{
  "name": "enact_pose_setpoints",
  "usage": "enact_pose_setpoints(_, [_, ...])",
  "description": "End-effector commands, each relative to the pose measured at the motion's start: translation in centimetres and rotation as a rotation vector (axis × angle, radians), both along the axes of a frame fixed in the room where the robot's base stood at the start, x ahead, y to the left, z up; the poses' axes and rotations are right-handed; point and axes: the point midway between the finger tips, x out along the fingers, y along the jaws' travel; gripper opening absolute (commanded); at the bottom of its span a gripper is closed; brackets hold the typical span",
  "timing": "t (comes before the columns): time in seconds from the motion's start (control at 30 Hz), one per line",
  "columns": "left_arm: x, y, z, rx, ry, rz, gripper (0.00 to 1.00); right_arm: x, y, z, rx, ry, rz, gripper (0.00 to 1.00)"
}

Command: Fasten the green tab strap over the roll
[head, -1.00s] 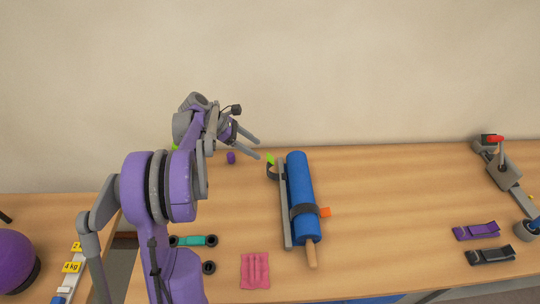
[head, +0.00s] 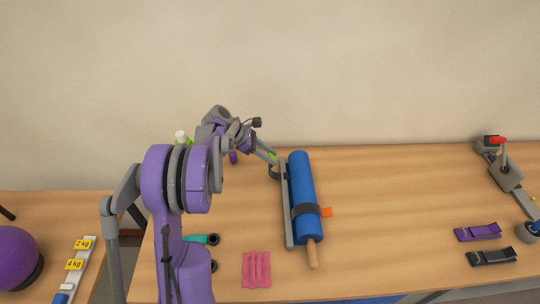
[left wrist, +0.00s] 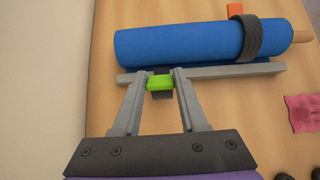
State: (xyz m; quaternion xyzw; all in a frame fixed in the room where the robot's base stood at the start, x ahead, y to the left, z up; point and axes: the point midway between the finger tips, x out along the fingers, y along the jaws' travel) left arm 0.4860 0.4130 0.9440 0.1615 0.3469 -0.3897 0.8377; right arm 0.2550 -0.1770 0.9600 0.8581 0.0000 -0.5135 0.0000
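A blue roll (head: 301,180) with a wooden end lies along a grey rail (head: 285,190); both also show in the left wrist view (left wrist: 185,45). A dark strap with an orange tab (head: 326,212) goes over its near part. The green tab (left wrist: 160,82) of the other strap sits beside the roll's far part, on the rail side, its dark band (head: 275,172) partly hidden. My left gripper (left wrist: 163,75) has one fingertip on each side of the green tab; whether they press on it is unclear. My right gripper is in neither view.
A pink cloth (head: 256,270) lies left of the roll's near end. A purple strap (head: 478,232) and a black strap (head: 491,256) lie at the right, below a grey clamp-like device (head: 505,175). The table between the roll and these is clear.

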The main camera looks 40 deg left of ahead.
Motion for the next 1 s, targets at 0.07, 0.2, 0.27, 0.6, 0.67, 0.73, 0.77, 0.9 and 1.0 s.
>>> enact_pose_setpoints(0.07, [0.00, 0.01, 0.01, 0.000, 0.000, 0.000, 0.18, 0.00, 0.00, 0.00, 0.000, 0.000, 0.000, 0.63])
enact_pose_setpoints(0.2, [0.00, 0.01, 0.02, 0.000, 0.000, 0.000, 0.00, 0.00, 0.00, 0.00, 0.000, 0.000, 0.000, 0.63])
enact_pose_setpoints(0.27, [0.00, 0.01, 0.02, 0.000, 0.000, 0.000, 0.00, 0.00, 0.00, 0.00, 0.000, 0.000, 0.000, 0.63])
enact_pose_setpoints(0.6, [0.01, 0.02, 0.03, 0.000, 0.000, 0.000, 0.00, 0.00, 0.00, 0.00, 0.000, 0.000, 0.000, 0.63])
enact_pose_setpoints(0.67, [0.01, 0.02, 0.04, 0.000, 0.000, 0.000, 0.00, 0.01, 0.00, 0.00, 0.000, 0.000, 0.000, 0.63])
enact_pose_setpoints(0.73, [0.01, 0.02, 0.04, 0.000, -0.001, 0.001, 0.00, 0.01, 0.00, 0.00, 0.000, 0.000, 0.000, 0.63])
enact_pose_setpoints(0.77, [0.01, 0.02, 0.04, 0.000, -0.001, 0.001, 0.00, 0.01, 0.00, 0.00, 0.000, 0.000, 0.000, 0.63])
enact_pose_setpoints(0.9, [0.01, 0.02, 0.04, 0.000, -0.001, 0.001, 0.00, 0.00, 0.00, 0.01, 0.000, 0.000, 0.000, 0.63])
enact_pose_setpoints(1.0, [0.01, 0.02, 0.04, 0.000, -0.001, 0.001, 0.00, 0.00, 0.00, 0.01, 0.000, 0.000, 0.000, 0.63])
